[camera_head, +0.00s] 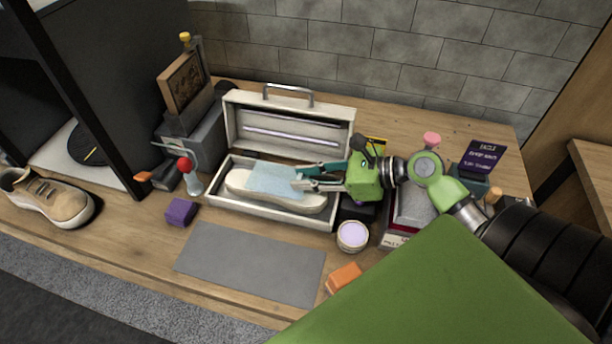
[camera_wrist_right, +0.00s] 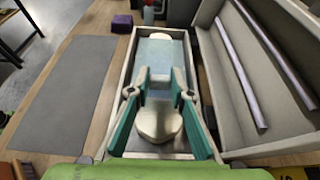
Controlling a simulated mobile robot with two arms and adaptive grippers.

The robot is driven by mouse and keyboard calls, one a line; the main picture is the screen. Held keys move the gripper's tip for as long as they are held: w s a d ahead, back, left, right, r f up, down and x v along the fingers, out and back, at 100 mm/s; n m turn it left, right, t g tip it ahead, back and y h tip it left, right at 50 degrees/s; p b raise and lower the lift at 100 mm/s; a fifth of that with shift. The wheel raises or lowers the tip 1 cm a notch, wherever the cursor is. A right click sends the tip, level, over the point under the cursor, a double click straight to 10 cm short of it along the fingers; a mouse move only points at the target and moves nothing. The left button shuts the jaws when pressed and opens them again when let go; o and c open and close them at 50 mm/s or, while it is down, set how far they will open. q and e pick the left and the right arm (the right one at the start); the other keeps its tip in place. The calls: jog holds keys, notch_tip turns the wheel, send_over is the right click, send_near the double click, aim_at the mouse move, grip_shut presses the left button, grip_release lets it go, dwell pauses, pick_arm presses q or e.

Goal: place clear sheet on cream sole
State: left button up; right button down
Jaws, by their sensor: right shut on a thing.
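The clear sheet (camera_head: 274,180) is pale blue and see-through. It lies draped over the cream sole (camera_head: 237,184), which rests in the open white case (camera_head: 215,201). My right gripper (camera_head: 297,180) reaches in from the right over the case, shut on the sheet's near end. In the right wrist view the sheet (camera_wrist_right: 162,60) spreads away from my fingertips (camera_wrist_right: 160,78) along the sole, and the sole's rounded ends (camera_wrist_right: 158,124) show beyond it. I cannot tell how closely the sheet touches the sole. My left gripper is not in view.
The case lid (camera_head: 290,122) stands open behind. A grey mat (camera_head: 250,262) lies in front. A purple block (camera_head: 181,211), a red-topped tool (camera_head: 185,165), a lilac jar (camera_head: 352,236) and an orange block (camera_head: 344,278) stand around. A tan sneaker (camera_head: 55,202) is at far left.

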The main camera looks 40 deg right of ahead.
jog(key=shift+f, duration=0.25)
jog(key=shift+f+p, duration=0.3)
jog(key=shift+f, duration=0.05)
jog(key=c, duration=1.8)
grip_release()
